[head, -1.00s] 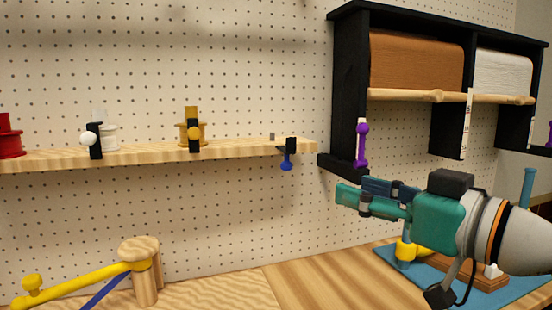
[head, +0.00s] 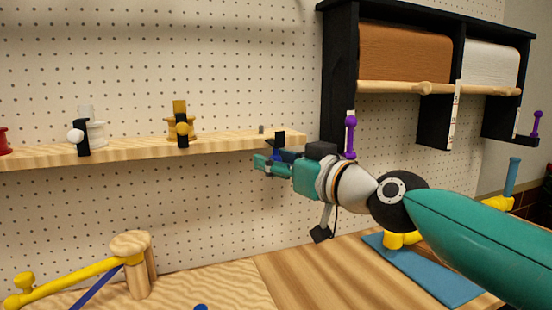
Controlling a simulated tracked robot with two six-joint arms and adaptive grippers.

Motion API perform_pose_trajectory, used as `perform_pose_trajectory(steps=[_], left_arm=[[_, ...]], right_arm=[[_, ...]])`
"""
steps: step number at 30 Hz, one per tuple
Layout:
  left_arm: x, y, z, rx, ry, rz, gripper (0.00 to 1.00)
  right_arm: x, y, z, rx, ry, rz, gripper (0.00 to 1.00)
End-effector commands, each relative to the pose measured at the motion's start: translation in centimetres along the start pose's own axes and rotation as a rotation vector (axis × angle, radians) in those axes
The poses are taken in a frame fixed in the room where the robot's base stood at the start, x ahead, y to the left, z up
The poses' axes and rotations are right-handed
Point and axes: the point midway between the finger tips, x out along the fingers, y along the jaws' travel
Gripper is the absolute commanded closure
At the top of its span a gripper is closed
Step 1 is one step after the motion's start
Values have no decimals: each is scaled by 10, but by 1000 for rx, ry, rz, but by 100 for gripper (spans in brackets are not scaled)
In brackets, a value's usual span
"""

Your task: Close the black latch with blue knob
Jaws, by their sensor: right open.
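The black latch (head: 280,138) sits at the right end of the wooden shelf (head: 225,143). Its blue knob is mostly hidden by my right gripper; a bit of blue shows beside the fingers. My right gripper (head: 262,166) is open, its teal fingers pointing left at the latch, just below the shelf's end. I cannot tell whether the fingers touch the knob. My left gripper is not in view.
Two other latches, one with a white knob (head: 76,136) and one with a yellow knob (head: 182,128), stand along the shelf. A black paper-roll rack (head: 338,90) with a purple knob (head: 350,135) is close on the right. A yellow lever (head: 70,280) lies lower left.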

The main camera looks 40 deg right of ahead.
Motion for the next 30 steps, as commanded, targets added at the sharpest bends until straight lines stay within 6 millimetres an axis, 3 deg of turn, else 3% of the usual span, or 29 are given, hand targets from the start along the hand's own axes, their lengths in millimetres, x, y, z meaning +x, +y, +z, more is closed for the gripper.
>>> perform_pose_trajectory(steps=[11, 20, 30], left_arm=[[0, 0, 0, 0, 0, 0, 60], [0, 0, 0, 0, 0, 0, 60], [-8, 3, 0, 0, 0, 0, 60]], right_arm=[[6, 0, 0, 1, 1, 0, 54], [6, 0, 0, 1, 0, 0, 100], [6, 0, -3, 3, -12, -1, 100]])
